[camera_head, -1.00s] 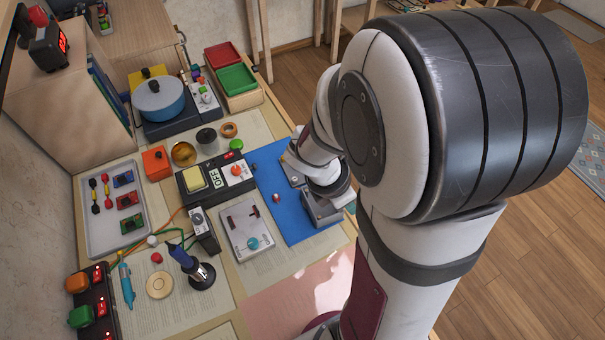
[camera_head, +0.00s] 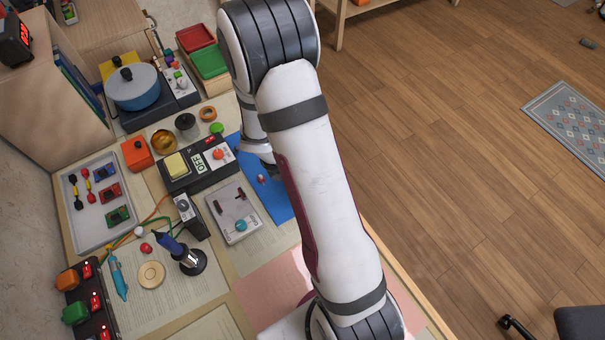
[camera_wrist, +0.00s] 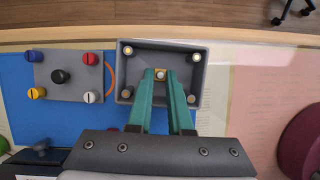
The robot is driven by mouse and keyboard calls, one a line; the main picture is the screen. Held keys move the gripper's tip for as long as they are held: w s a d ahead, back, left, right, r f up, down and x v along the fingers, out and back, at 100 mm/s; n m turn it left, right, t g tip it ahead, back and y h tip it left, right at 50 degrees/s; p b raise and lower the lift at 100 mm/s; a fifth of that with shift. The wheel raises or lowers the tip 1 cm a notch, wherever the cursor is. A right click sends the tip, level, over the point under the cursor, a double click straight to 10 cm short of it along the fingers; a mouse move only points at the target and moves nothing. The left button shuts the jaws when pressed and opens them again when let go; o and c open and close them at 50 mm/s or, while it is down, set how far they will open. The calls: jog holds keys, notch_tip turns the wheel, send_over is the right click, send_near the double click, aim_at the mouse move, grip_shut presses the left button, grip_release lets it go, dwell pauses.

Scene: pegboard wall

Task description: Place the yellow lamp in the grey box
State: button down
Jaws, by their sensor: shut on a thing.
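In the wrist view my gripper (camera_wrist: 160,74) is shut on a small, pale yellowish thing (camera_wrist: 160,75), mostly covered by the teal fingertips. I cannot tell for sure whether it is the yellow lamp. The fingertips are over the inside of the open grey box (camera_wrist: 203,72), which has round posts in its corners. I cannot tell how high above its floor they are. A yellow round-topped piece (camera_wrist: 37,93) is on the grey plate (camera_wrist: 75,85) left of the box.
Blue, red, black and white pieces also stand on the grey plate. An orange loop (camera_wrist: 110,75) lies between plate and box. In the head view, a switch panel (camera_head: 190,165) and a grey-white board (camera_head: 232,212) lie left of the arm.

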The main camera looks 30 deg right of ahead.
jog(key=shift+f, duration=0.15)
jog(key=c, duration=0.8)
grip_release()
jog(key=shift+c, duration=0.2)
